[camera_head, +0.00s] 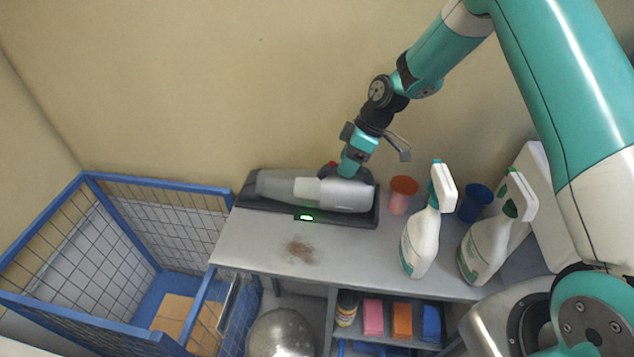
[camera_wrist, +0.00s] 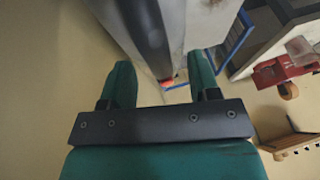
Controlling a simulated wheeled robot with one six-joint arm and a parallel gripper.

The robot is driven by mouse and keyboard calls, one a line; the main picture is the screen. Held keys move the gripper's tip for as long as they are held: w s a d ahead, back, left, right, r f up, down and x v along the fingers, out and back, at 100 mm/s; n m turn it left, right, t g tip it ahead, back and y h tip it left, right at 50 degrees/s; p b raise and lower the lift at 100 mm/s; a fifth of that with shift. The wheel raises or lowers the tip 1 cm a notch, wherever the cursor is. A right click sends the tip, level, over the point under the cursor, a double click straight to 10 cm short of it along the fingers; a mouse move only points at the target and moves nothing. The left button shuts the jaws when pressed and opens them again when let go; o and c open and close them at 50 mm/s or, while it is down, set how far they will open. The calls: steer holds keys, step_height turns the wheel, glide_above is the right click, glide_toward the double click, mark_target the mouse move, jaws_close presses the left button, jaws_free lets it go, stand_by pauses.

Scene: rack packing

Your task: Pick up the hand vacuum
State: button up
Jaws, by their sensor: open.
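The hand vacuum (camera_head: 290,189) has a grey and whitish body. It lies on its side along a dark tray-like base (camera_head: 262,213) with a lit green light, at the back left of the grey table. My gripper (camera_head: 351,168) is over the right part of the vacuum, pointing down, close to its upper side. In the wrist view my gripper (camera_wrist: 162,78) has its two teal fingers apart. A large grey shape, seemingly the vacuum (camera_wrist: 125,22), reaches toward the gap, with a small red part near it. I cannot tell whether the fingers touch it.
Right of the vacuum on the table (camera_head: 345,258) stand a red cup (camera_head: 402,186), two spray bottles (camera_head: 422,240) and a blue cup (camera_head: 475,203). A brown stain (camera_head: 300,250) lies in front. A blue wire crate (camera_head: 85,177) is at left. The wall is close behind.

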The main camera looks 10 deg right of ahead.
steer(key=shift+x, duration=0.75)
jaws_close()
steer(key=shift+r, duration=0.1)
steer(key=shift+w+r, duration=0.1)
